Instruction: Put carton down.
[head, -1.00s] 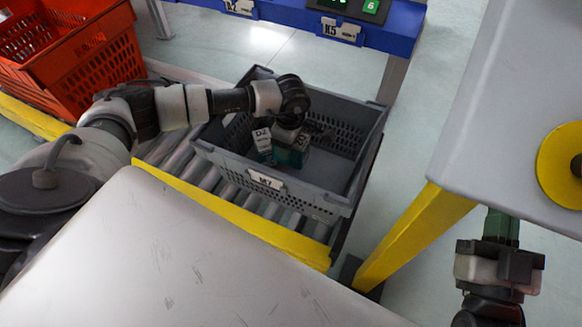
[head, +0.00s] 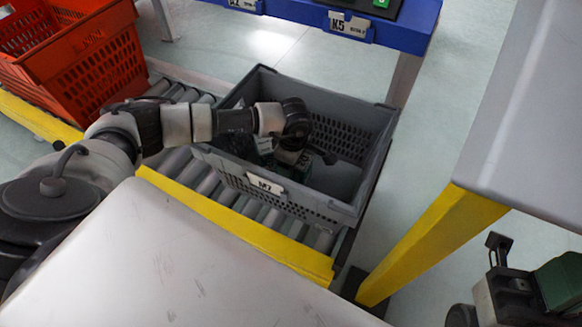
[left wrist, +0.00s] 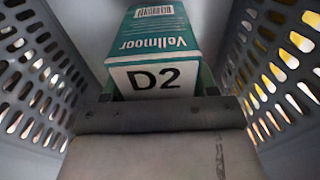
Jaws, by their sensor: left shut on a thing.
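A green and white carton marked "D2" (left wrist: 155,50) shows upper centre in the left wrist view, between the fingers. My left gripper (head: 292,157) is shut on it, low inside the grey tote (head: 322,207) labelled M7. In the head view the wrist hides most of the carton, and I cannot tell whether it touches the tote floor.
The grey tote stands on a roller conveyor (head: 210,184) with a yellow rail. An orange tote (head: 85,60) is at the upper left. A blue shelf edge (head: 300,14) runs behind. A grey table (head: 525,130) with a yellow leg is at right. The tote's right part looks free.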

